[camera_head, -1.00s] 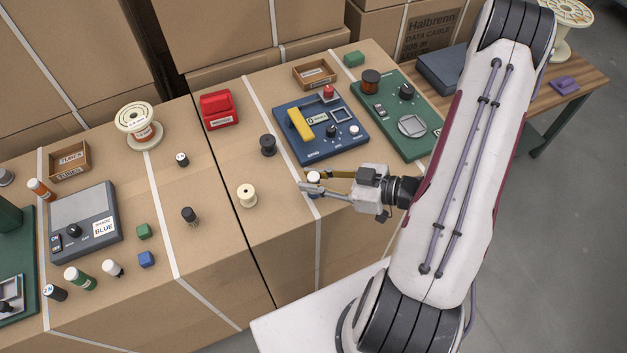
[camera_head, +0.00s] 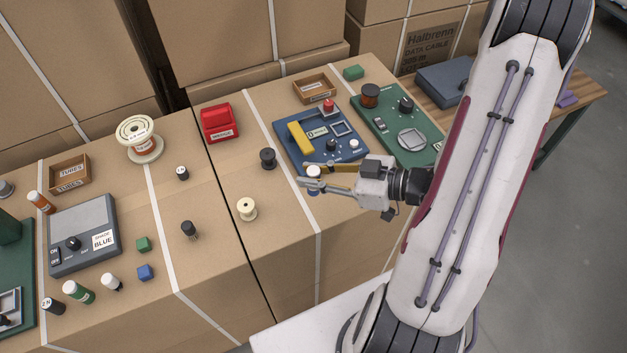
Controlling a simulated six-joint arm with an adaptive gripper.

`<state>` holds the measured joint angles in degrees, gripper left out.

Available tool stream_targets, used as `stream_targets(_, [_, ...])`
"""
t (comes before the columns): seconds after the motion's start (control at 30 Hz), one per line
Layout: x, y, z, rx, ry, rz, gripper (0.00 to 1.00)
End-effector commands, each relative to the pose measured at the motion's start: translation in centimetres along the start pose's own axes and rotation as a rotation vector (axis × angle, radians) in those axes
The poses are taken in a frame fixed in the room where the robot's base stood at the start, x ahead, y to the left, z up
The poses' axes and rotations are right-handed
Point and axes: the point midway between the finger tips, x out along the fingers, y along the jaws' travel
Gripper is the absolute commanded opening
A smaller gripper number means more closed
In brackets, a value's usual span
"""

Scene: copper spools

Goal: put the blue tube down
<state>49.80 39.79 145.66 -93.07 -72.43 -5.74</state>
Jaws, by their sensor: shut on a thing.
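The blue tube (camera_head: 314,188) has a white cap and stands about upright between the fingers of my gripper (camera_head: 313,179). My gripper is shut on it, reaching in from the right. The fingers hide part of the tube. It is just in front of the near edge of the blue panel (camera_head: 296,160), over the cardboard top. I cannot tell whether its lower end touches the cardboard.
A cream spool (camera_head: 246,208) stands to the left of the tube and a black spool (camera_head: 267,158) behind left. A green panel (camera_head: 422,152) lies behind right. Bare cardboard (camera_head: 285,215) lies between the cream spool and the tube.

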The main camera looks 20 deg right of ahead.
Motion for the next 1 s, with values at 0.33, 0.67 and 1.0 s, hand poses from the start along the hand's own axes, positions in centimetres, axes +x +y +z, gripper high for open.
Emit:
stream_targets(0.33, [-0.6, 0.0, -2.0, 0.0, 0.0, 0.0, 0.0])
stream_targets(0.67, [-0.7, 0.0, -2.4, 0.001, 0.0, 0.0, 0.0])
stream_targets(1.0, [-0.7, 0.0, -2.3, 0.001, 0.0, 0.0, 0.0])
